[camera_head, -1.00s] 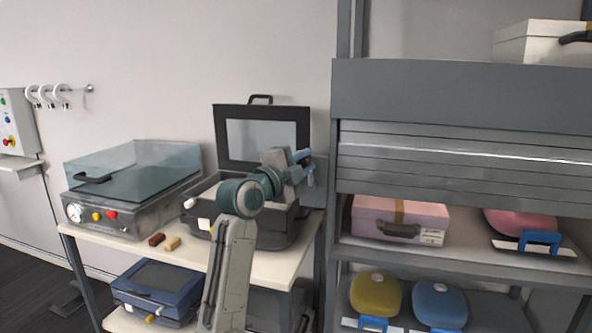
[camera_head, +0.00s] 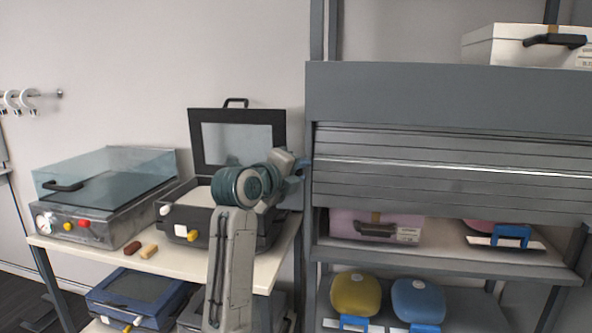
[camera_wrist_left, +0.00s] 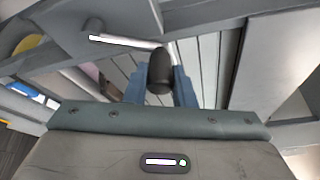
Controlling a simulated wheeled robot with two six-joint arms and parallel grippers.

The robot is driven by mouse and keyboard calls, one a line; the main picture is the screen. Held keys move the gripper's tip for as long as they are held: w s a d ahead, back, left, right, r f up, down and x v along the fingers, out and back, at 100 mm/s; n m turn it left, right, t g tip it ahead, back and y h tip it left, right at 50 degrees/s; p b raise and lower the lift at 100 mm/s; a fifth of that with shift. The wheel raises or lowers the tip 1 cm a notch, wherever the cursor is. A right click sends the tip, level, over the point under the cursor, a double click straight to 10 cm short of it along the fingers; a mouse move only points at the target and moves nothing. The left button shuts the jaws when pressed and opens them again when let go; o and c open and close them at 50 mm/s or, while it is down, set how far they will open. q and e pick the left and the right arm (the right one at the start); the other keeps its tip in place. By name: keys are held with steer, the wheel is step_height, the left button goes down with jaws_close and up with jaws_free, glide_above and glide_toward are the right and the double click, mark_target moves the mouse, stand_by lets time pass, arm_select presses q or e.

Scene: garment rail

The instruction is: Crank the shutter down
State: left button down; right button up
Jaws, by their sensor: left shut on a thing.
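The grey slatted shutter (camera_head: 450,172) hangs partway down the front of the shelf rack, below its housing (camera_head: 450,100). Its lower edge covers the top of the pink case (camera_head: 376,226). In the left wrist view the crank shows as a pale metal arm (camera_wrist_left: 125,41) with a dark knob (camera_wrist_left: 160,72). My left gripper (camera_head: 300,167) is at the left post of the rack, and in the wrist view its blue fingers (camera_wrist_left: 160,85) are shut around the knob. In the head view the crank is hidden behind the gripper. My right gripper is not in view.
A bench (camera_head: 180,266) at the left carries an open black case (camera_head: 238,140) and a clear-lidded machine (camera_head: 100,195), close to my left arm. The lower shelf holds a yellow case (camera_head: 355,294) and a blue case (camera_head: 417,300). A white box (camera_head: 500,45) sits on top.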

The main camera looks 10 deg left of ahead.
arm_select(q)
steer(key=shift+f, duration=0.1)
stand_by(0.3)
steer(key=c, duration=1.2)
jaws_free()
steer(key=shift+c, duration=0.2)
steer(key=shift+s+a, duration=0.1)
steer(key=shift+s, duration=0.15)
steer(key=b+v, duration=0.2)
steer(key=v, duration=0.8)
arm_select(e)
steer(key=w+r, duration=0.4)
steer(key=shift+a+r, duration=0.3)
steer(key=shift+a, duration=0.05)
arm_select(q)
steer(key=shift+o, duration=0.2)
steer(key=shift+s+a, duration=0.1)
steer(key=shift+a, duration=0.05)
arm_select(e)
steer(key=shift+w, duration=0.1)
